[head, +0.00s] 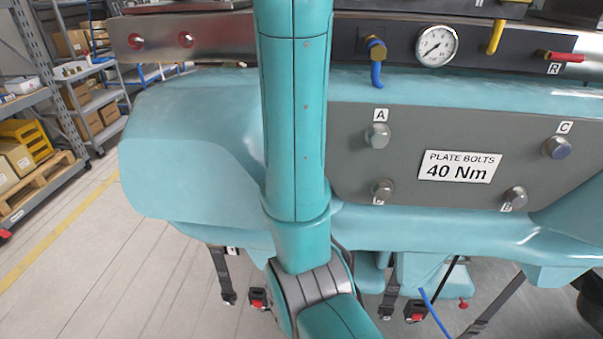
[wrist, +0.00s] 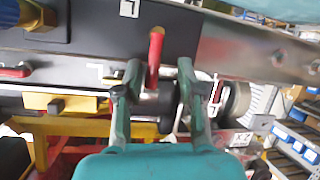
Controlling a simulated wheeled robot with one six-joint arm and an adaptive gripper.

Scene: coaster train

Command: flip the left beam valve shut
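A red valve lever (wrist: 156,48) stands roughly vertical in the wrist view, beside a white square label (wrist: 129,8) whose letter looks like an L turned over. My gripper (wrist: 158,70) is open, with its two green fingers on either side of the lever's lower part. A gap shows between the lever and each finger; contact lower down is hidden. In the head view my arm covers this lever and my gripper is out of sight. The right valve's red lever (head: 566,57) lies nearly level above an R label (head: 554,69).
In the head view a pressure gauge (head: 436,44), a blue hose (head: 376,70) and a yellow lever (head: 495,37) sit along the beam. Below is a grey plate (head: 400,155) with several bolts. Another red handle (wrist: 14,72) is at the wrist view's left. Shelves (head: 85,90) stand far left.

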